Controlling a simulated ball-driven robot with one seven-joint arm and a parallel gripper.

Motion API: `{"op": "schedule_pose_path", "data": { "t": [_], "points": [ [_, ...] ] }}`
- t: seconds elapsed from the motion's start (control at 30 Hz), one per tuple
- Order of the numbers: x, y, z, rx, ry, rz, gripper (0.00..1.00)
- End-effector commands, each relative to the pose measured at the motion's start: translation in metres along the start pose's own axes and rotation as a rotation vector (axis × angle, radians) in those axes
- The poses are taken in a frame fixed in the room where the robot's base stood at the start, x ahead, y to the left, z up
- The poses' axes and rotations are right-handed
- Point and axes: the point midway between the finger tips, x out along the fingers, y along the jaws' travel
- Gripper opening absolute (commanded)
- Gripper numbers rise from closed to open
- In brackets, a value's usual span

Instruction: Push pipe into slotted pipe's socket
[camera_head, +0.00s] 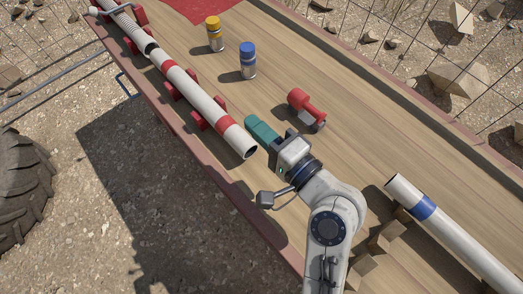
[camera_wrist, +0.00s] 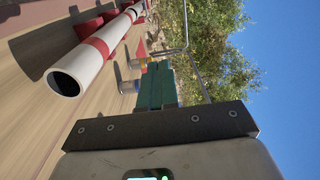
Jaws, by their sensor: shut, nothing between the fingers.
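A white pipe with red bands (camera_head: 195,92) lies on red supports along the left side of the wooden bed. Its open near end (camera_wrist: 66,83) faces the camera in the wrist view. The ribbed, slotted pipe (camera_head: 130,27) lies in line beyond its far end at the upper left. A dark ring shows where the two meet; I cannot tell how deep the pipe sits. My gripper (camera_head: 252,122) has teal fingers, shut and empty, just right of the pipe's near end and apart from it. The fingers (camera_wrist: 155,84) also show in the wrist view.
A red-handled tool (camera_head: 306,107) lies right of my gripper. A blue-capped can (camera_head: 248,62) and a yellow-capped can (camera_head: 214,35) stand farther back. A blue-banded pipe (camera_head: 450,228) rests on wooden blocks (camera_head: 385,237) at right. A raised rim (camera_head: 215,180) edges the bed.

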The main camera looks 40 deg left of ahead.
Motion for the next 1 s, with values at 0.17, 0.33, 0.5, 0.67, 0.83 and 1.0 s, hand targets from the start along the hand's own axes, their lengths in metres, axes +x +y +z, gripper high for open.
{"op": "schedule_pose_path", "data": {
  "t": [0.17,0.33,0.5,0.67,0.83,1.0],
  "points": [
    [-0.022,0.016,0.001,0.005,-0.002,0.003,0.0],
    [-0.021,0.05,0.0,0.004,0.0,0.002,0.0],
    [-0.021,0.081,0.0,0.003,0.0,0.002,0.0],
    [-0.021,0.1,0.0,0.003,0.0,0.0,0.0],
    [-0.012,0.1,0.001,0.001,-0.001,-0.001,0.0],
    [-0.011,0.1,0.0,0.0,0.0,0.0,0.0]
  ]
}}
